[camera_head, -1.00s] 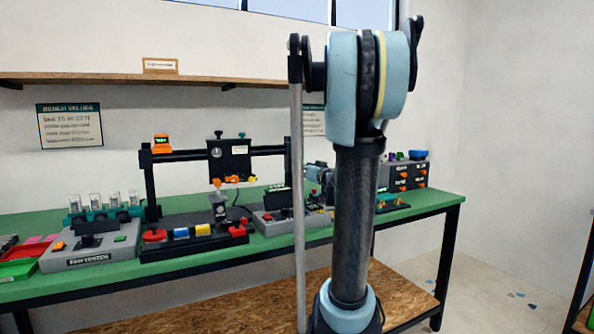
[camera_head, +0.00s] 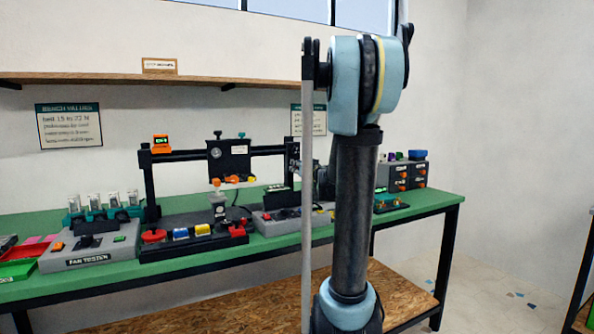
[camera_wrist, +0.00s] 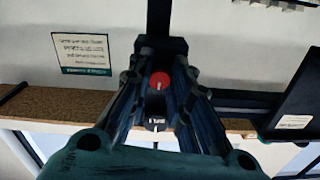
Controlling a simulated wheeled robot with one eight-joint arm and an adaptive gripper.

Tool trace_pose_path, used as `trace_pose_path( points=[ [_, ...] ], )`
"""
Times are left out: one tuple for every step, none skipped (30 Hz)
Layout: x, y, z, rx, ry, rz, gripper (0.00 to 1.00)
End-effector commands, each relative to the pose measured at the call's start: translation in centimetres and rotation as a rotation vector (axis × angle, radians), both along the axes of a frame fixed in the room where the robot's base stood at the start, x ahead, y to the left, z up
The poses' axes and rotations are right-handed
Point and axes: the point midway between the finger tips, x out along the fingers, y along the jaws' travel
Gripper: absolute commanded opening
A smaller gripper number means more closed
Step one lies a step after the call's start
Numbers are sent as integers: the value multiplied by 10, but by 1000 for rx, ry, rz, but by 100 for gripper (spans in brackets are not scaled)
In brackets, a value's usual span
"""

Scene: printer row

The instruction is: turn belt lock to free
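A round red knob with a pale mark (camera_wrist: 159,81) shows in the wrist view, on a dark block at the end of the black gantry beam. I take it for the belt lock; no label on it is readable. My gripper (camera_wrist: 158,76) is open, with one dark finger on each side of the knob in the picture. I cannot tell whether the fingers touch it. In the head view my arm hides the knob and most of my gripper. The black gantry (camera_head: 183,155) stands on the green bench.
A black carriage panel (camera_head: 229,160) hangs on the beam to the left; it also shows in the wrist view (camera_wrist: 297,105). A wooden shelf (camera_head: 120,78) runs above.

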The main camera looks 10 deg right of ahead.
Motion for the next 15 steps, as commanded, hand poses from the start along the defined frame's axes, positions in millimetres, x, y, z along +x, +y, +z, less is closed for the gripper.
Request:
trace_pose_path(
  points=[
    [0,0,0,0,0,-1,0],
    [0,-1,0,0,0,-1,0],
    [0,-1,0,0,0,-1,0],
    [0,-1,0,0,0,-1,0],
    [0,-1,0,0,0,-1,0],
    [0,-1,0,1,1,-2,0],
    [0,-1,0,3,1,-2,0],
    [0,-1,0,5,2,-2,0],
    [0,-1,0,9,3,-2,0],
    [0,-1,0,14,5,-2,0],
    [0,-1,0,22,7,-2,0],
    [0,-1,0,33,11,-2,0],
    [0,-1,0,43,14,-2,0],
    [0,-1,0,54,18,-2,0],
    [0,-1,0,73,24,-2,0]
  ],
)
